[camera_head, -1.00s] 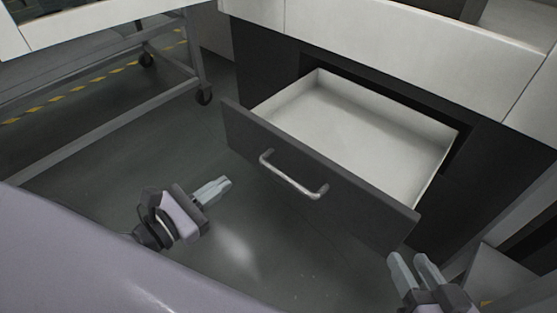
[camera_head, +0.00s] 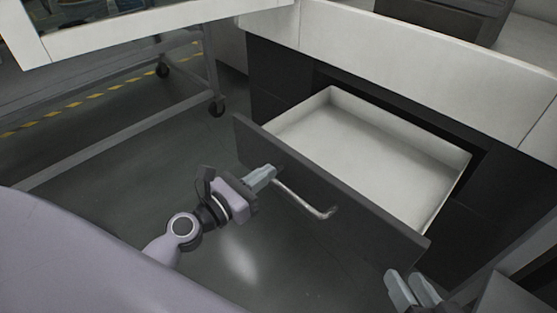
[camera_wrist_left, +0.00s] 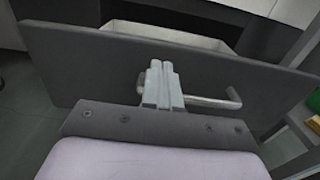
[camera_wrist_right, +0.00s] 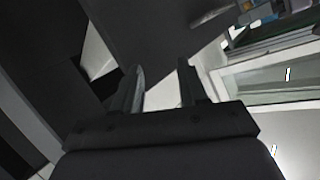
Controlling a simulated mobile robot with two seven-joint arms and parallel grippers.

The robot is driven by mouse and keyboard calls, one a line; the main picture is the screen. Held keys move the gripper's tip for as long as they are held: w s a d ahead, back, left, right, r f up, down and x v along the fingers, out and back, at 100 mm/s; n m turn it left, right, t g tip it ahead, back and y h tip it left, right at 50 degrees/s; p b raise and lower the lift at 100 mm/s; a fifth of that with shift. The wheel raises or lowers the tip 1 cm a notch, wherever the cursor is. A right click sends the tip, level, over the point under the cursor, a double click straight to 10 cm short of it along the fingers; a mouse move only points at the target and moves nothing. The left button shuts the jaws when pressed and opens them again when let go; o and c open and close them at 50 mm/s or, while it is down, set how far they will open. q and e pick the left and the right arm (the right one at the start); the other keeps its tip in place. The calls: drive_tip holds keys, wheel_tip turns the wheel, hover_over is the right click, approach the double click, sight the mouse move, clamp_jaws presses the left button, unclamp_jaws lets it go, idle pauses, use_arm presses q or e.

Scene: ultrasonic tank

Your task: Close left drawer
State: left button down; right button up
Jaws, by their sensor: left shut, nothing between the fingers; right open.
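The drawer is open, with a white empty inside and a dark grey front panel (camera_head: 350,205). A silver bar handle (camera_head: 312,203) is fixed on the panel. My left gripper (camera_head: 268,170) is shut and empty, its fingertips at the left end of the handle, close to the panel. In the left wrist view the shut fingers (camera_wrist_left: 160,68) point at the panel (camera_wrist_left: 75,60) and cover part of the handle (camera_wrist_left: 222,102); I cannot tell whether they touch. My right gripper (camera_head: 412,280) is open and empty, near the panel's lower right corner. It also shows in the right wrist view (camera_wrist_right: 160,75).
A white counter (camera_head: 400,60) runs above the dark cabinet (camera_head: 280,75). A grey wheeled frame (camera_head: 205,75) stands at the left. The grey floor in front of the drawer is clear. A yellow-marked line (camera_head: 95,96) crosses the floor at the left.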

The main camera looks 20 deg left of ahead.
sight(289, 158)
use_arm(q)
drive_tip(key=x, duration=0.3)
drive_tip(key=shift+w, duration=0.2)
drive_tip(key=shift+w+d, duration=0.2)
drive_tip(key=shift+w, duration=0.25)
drive_tip(key=shift+w+d, duration=0.1)
drive_tip(key=shift+w, duration=0.05)
